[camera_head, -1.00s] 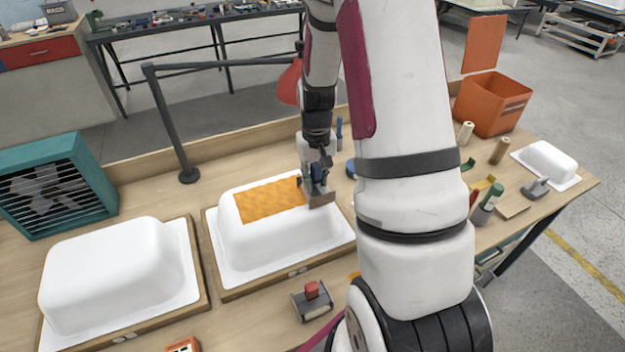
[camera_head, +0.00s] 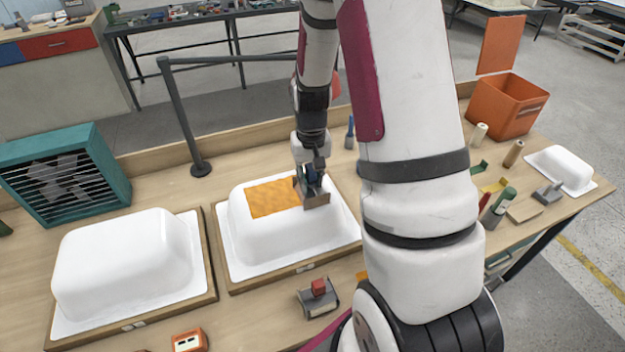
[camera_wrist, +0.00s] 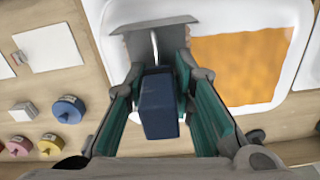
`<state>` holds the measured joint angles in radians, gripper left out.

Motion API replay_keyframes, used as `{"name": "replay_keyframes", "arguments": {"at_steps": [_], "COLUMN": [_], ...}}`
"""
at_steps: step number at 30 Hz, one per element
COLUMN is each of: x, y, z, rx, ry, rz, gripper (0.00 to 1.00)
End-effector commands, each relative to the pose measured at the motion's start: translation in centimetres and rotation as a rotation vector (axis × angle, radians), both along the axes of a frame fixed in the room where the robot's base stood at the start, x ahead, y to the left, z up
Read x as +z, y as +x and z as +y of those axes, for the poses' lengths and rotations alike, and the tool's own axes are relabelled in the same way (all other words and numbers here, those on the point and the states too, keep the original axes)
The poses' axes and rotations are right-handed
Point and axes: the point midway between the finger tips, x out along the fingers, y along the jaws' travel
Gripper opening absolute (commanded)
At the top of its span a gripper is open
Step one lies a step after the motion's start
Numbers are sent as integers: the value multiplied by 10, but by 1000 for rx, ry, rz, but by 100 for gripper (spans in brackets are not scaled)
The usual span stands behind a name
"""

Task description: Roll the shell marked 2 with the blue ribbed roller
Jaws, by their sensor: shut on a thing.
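My gripper (camera_head: 312,180) is shut on a tool with a dark blue block-like handle (camera_wrist: 158,105) and a flat grey plate (camera_wrist: 150,25). I cannot see ribs on it. It is over the right part of the middle white shell (camera_head: 270,235), at the right end of an orange patch (camera_head: 270,198) on the shell's top. The patch also shows in the wrist view (camera_wrist: 240,65). I cannot tell whether the plate touches the shell. Another white shell (camera_head: 125,260) sits on a board to the left, bare. The board-front tags are too small to read.
A teal fan box (camera_head: 65,175) and a dark post (camera_head: 185,120) stand behind the shells. A grey tool with a red block (camera_head: 318,298) lies in front. An orange bin (camera_head: 507,105), spools and a small white shell (camera_head: 560,168) are at right. My arm hides the table's middle.

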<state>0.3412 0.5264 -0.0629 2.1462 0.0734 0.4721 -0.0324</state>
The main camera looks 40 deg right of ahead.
Motion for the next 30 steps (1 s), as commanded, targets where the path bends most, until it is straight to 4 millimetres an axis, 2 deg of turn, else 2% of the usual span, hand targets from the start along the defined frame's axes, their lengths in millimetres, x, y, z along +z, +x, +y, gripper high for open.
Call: {"name": "replay_keyframes", "arguments": {"at_steps": [18,30], "x": [55,59], "y": [-1,0], "z": [-1,0], "rx": [1,0], "ry": [-1,0], "rz": [-3,-1], "gripper": [1,1]}}
